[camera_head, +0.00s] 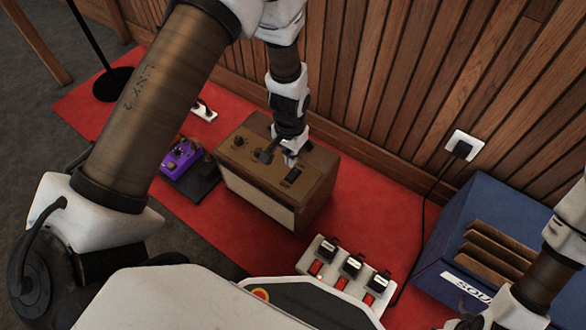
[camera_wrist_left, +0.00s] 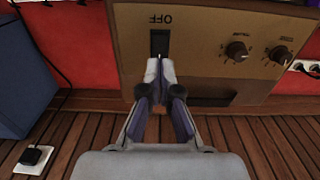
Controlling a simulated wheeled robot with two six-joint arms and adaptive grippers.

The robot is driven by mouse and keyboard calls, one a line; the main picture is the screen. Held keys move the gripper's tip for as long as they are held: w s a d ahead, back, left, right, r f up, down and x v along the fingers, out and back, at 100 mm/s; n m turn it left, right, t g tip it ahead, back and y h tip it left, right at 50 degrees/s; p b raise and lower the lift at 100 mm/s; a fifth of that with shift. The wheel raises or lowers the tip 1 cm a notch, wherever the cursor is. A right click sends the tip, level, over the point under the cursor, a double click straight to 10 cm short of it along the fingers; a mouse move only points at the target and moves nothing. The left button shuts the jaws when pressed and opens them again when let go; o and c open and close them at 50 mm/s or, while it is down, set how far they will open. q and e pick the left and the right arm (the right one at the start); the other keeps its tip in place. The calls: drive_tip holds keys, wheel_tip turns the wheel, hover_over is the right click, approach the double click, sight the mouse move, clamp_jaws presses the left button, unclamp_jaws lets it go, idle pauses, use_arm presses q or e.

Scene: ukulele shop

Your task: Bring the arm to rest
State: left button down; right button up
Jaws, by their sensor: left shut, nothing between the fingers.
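My left gripper (camera_head: 290,158) is over the top panel of a brown amplifier (camera_head: 262,208). In the left wrist view the left gripper (camera_wrist_left: 160,65) is shut, with nothing between its fingertips. Its tips are at the near end of a black rocker switch (camera_wrist_left: 160,42) marked OFF on the amplifier's panel (camera_wrist_left: 205,45). I cannot tell whether the tips touch the switch. My right arm (camera_head: 545,277) comes in at the lower right, and its gripper is cut off by the picture's edge.
A purple pedal (camera_head: 180,158) lies left of the amplifier on the red mat (camera_head: 352,215). A white switch box (camera_head: 345,275) stands in front. A blue crate (camera_head: 450,225) is on the right. A slatted wooden wall (camera_head: 400,80) with an outlet (camera_head: 464,146) closes the back.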

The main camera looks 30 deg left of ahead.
use_arm(q)
drive_tip(key=s+a+f+n+g+p, duration=0.1)
drive_tip(key=s+f, duration=0.3)
drive_tip(key=s, duration=0.9)
drive_tip(key=s+f+n+g, duration=0.1)
drive_tip(key=s+f, duration=0.3)
drive_tip(key=s, duration=0.8)
wheel_tip(320, 180, up, 38)
drive_tip(key=w+t+p, duration=0.2)
drive_tip(key=p, duration=3.6)
drive_tip(key=shift+w+a+r, duration=0.2)
